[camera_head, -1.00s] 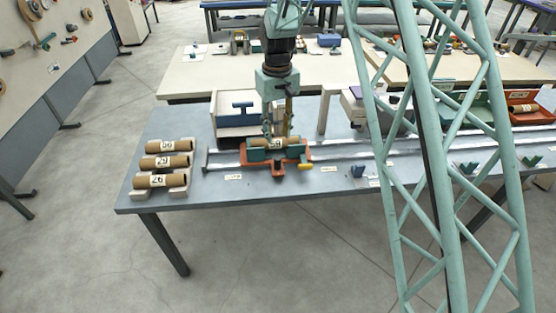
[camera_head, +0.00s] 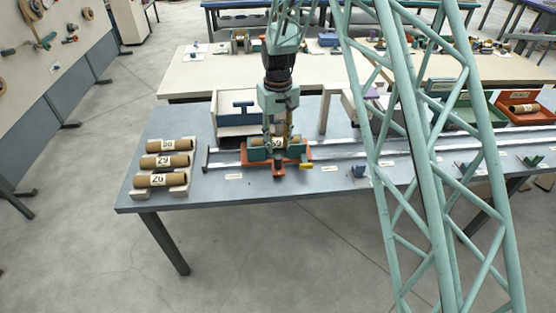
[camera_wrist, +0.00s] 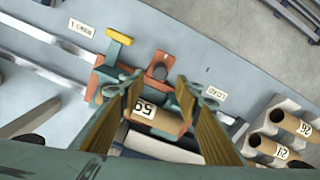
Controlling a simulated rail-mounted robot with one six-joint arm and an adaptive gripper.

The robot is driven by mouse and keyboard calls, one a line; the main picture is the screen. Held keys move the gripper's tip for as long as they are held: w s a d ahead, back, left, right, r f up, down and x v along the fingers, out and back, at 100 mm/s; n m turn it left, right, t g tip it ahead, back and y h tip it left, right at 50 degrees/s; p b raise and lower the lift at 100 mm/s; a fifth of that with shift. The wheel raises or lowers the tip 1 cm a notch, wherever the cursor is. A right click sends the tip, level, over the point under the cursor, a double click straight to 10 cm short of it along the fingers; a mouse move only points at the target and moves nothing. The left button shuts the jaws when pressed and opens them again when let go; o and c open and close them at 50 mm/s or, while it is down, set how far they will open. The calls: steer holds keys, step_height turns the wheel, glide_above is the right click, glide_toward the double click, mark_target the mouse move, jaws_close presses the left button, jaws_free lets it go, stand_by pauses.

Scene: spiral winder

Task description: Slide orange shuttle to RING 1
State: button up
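The orange shuttle (camera_head: 299,157) sits on the rails at the left part of the grey-blue table. It also shows in the wrist view (camera_wrist: 158,72), with a yellow handle (camera_wrist: 122,35) on one side. A brown tube marked 59 (camera_wrist: 155,119) lies in the shuttle between green blocks. My gripper (camera_head: 278,138) is right above the shuttle, pointing down. In the wrist view its fingers (camera_wrist: 157,88) are apart on either side of the tube; contact is not clear. The RING 1 label (camera_wrist: 81,28) lies on the table beyond the shuttle's yellow-handle side; the LOAD label (camera_wrist: 215,92) is beside its other side.
A rack (camera_head: 187,183) with tubes 26, 29 and another stands left of the rails. A rail end stop (camera_head: 206,160) is near it. The rails (camera_head: 345,150) run right, clear near the shuttle.

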mark_target(279, 157)
steer(key=shift+f, duration=4.35)
steer(key=shift+c, duration=0.9)
jaws_close()
steer(key=shift+d, duration=0.15)
